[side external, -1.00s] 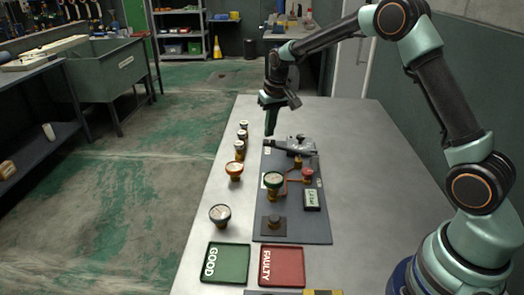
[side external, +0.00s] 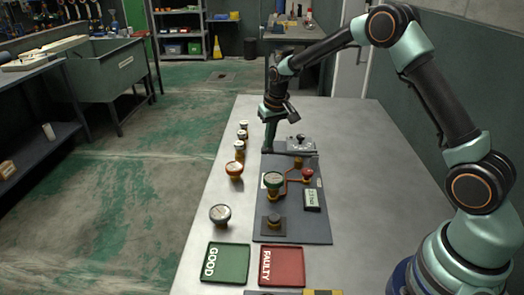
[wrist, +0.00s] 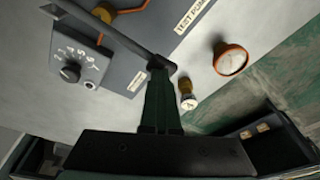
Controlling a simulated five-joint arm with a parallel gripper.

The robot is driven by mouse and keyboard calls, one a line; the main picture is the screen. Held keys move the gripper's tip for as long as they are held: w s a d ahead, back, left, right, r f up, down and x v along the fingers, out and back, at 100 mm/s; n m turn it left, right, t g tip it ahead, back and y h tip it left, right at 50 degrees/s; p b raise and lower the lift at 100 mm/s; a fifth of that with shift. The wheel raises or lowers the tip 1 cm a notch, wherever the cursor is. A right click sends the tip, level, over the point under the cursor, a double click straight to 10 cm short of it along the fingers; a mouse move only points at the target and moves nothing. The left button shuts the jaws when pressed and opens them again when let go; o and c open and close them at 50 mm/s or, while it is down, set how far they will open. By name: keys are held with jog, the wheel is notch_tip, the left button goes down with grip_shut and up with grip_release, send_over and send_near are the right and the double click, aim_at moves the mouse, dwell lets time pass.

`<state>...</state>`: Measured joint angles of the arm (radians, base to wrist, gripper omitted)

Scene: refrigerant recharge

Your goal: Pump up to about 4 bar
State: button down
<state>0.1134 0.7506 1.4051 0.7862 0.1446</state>
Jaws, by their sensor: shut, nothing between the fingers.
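The test pump (side external: 290,147) is at the far end of the dark board, with a dial box (wrist: 75,65) at its side. In the wrist view its long grey lever (wrist: 120,40) runs to my fingertips. My gripper (side external: 267,150) is shut and empty, pointing down at the lever's outer end; it also shows in the wrist view (wrist: 160,75). The fingers appear to touch the lever there. A round gauge (side external: 273,181) stands on the board, joined by copper pipe to a red knob (side external: 308,173). A small digital display (side external: 312,200) is beside them; its reading is too small to tell.
Several loose gauges, including an orange one (side external: 234,169) and a dark one (side external: 220,214), stand left of the board. A green GOOD tray (side external: 247,263) and a red FAULTY tray (side external: 303,266) lie at the near end. The table's right side is clear.

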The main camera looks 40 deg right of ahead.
jog(key=shift+s+f, duration=0.1)
jog(key=shift+f, duration=0.65)
jog(key=shift+r, duration=2.65)
jog(key=shift+f, duration=0.1)
jog(key=shift+f, duration=2.15)
jog(key=shift+r, duration=2.2)
jog(key=shift+r, duration=0.1)
jog(key=shift+r, duration=2.45)
